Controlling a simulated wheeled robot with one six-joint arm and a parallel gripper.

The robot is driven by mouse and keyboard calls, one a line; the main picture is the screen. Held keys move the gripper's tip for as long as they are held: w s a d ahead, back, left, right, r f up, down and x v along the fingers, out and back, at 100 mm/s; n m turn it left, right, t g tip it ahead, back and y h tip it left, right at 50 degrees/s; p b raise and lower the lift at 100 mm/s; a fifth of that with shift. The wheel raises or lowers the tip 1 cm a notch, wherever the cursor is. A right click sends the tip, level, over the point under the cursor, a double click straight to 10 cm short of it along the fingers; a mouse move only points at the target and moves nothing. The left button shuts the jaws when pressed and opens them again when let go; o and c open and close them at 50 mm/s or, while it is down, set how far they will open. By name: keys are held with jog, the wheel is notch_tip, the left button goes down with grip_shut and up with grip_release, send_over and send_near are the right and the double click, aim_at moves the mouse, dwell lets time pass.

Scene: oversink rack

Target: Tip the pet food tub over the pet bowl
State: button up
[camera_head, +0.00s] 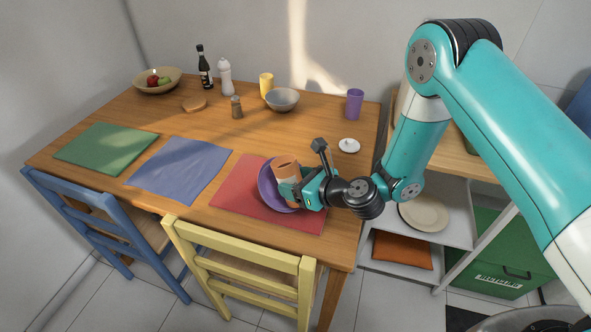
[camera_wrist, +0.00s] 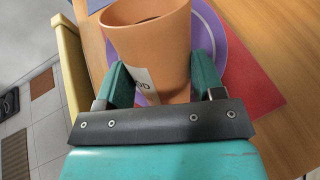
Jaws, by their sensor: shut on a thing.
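The orange tub (camera_head: 286,164) is held in my gripper (camera_head: 290,188) above the red placemat at the table's front right. In the wrist view, the tub (camera_wrist: 150,45) stands between the two teal fingers (camera_wrist: 163,88). Its open mouth and part of a white label ending in "OD" show. In the head view it looks roughly upright, only slightly tilted. A purple round dish (camera_head: 266,184) lies on the placemat behind and below the tub, partly hidden by it; it also shows in the wrist view (camera_wrist: 208,40). I cannot tell whether this dish is the pet bowl.
The red placemat (camera_head: 232,192) lies beside blue (camera_head: 180,168) and green (camera_head: 105,146) ones. A grey bowl (camera_head: 283,100), purple cup (camera_head: 355,104) and white lid-like disc (camera_head: 349,146) stand farther back. A yellow chair (camera_head: 240,262) is in front. A dark mat (camera_head: 460,320) lies on the floor.

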aim_at(297, 175)
jog(key=shift+s+d+r+g+h+p, duration=0.2)
jog(key=shift+r+g+h+p, duration=0.3)
jog(key=shift+p, duration=2.65)
jog(key=h+p, duration=0.1)
jog(key=p, duration=0.2)
jog(key=shift+s+d+f+g, duration=0.1)
jog(key=shift+s+d+g, duration=0.05)
jog(key=shift+g, duration=0.25)
jog(key=shift+g+h+p, duration=0.4)
jog(key=shift+p, duration=0.65)
jog(key=shift+r+g+h+p, duration=0.6)
jog(key=shift+h+p, duration=0.1)
jog(key=shift+p, duration=0.55)
jog(key=shift+d+g+h+p, duration=0.1)
jog(key=shift+g+h+p, duration=0.25)
jog(key=shift+g+h, duration=0.2)
jog(key=shift+w+a+r+g+h+p, duration=0.15)
jog(key=shift+r+g+h, duration=0.3)
jog(key=shift+h, duration=0.15)
jog(key=shift+w+a+r+g+h+p, duration=0.1)
jog(key=shift+r+g+h+p, duration=0.05)
jog(key=shift+r+g+h, duration=0.35)
